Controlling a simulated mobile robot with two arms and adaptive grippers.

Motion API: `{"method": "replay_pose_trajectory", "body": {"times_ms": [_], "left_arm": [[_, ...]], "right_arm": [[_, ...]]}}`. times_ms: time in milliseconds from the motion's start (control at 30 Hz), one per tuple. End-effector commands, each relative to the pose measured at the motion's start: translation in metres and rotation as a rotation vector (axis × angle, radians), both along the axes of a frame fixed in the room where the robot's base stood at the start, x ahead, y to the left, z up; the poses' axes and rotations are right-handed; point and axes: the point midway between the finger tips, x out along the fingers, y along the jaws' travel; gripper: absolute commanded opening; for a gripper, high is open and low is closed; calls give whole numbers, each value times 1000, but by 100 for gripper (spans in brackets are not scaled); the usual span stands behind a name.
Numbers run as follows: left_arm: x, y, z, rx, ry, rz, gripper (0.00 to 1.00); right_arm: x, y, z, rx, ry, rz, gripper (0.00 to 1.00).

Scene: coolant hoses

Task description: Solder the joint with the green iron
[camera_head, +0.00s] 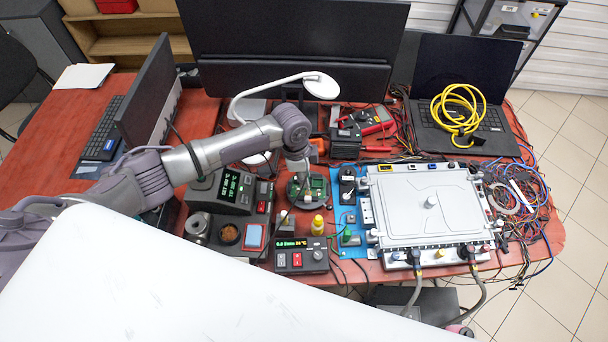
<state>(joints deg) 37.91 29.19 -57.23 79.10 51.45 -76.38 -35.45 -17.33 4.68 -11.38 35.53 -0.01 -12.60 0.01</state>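My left arm comes in from the left and bends down over a small green circuit board (318,183) in a dark round holder. Its gripper end (302,182) is tiny here, at the board's left side; I cannot tell whether its fingers are open or shut. I cannot make out a green iron or the joint clearly. A soldering station with a green-lit display (236,186) stands left of the board, partly behind my arm. My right gripper is not in view.
A grey metal box (428,203) with connectors and hoses fills the right side. A control unit (300,256) and yellow-capped bottle (318,225) stand in front of the board. Tangled wires (515,195), a laptop with yellow cable (458,110) and red-handled tools (378,128) crowd the table.

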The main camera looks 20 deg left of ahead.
Motion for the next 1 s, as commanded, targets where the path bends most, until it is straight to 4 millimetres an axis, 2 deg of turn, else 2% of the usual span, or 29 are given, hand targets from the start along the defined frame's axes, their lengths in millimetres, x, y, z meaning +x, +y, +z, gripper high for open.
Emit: {"method": "replay_pose_trajectory", "body": {"times_ms": [1000], "left_arm": [[0,0,-7,0,0,0,0]], "right_arm": [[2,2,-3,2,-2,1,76]]}}
